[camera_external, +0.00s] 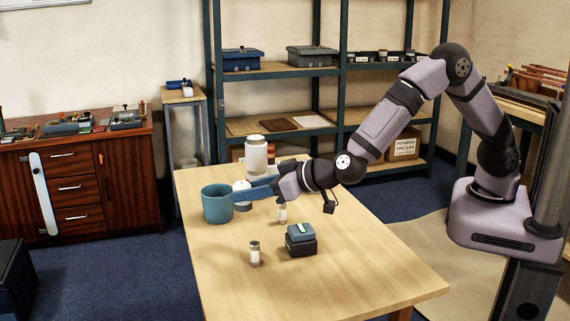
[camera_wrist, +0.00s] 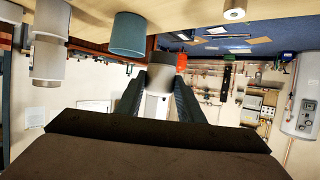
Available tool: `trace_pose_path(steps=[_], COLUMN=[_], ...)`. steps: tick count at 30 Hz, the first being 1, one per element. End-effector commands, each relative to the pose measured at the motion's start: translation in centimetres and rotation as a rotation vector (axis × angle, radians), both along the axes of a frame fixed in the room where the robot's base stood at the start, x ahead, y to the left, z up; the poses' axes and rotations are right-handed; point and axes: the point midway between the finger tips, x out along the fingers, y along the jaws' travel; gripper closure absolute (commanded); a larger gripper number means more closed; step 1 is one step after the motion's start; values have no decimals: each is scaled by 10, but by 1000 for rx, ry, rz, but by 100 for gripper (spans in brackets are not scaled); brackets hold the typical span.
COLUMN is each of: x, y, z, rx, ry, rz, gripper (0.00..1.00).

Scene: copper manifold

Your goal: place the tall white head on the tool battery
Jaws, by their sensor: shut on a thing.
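The tool battery (camera_external: 301,247) is a dark block with a blue-grey top, lying on the table right of centre. My gripper (camera_external: 252,191) points left across the table, beside the teal cup. Its blue fingers are shut on a white cylindrical head (camera_external: 241,185), which shows above and below the near finger. In the wrist view, the white body (camera_wrist: 157,104) with a grey end sits between both fingers (camera_wrist: 160,90). Whether its underside touches the table cannot be told. The battery is not visible in the wrist view.
The teal cup (camera_external: 216,206) stands just left of the held head. Small jars stand at the front (camera_external: 254,254) and below my wrist (camera_external: 282,214). The table's right front (camera_external: 365,275) is clear.

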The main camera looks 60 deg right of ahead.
Motion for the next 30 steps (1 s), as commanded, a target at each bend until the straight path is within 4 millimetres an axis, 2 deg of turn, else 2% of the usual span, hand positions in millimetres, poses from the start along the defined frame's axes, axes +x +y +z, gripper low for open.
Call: trace_pose_path(steps=[5,8,12,15,17,21,24,30], x=[-10,-19,-51,-80,-95,-118,-128,-139], y=[24,40,57,56,49,24,3,-27], z=[32,62,101,116,117,104,89,63], rx=[7,10,7,3,2,-3,-5,-2], ry=[-7,-8,-5,-4,-3,1,2,-1], rz=[39,69,126,157,163,146,120,76], gripper=[90,90,90,90,90,90,90,90])
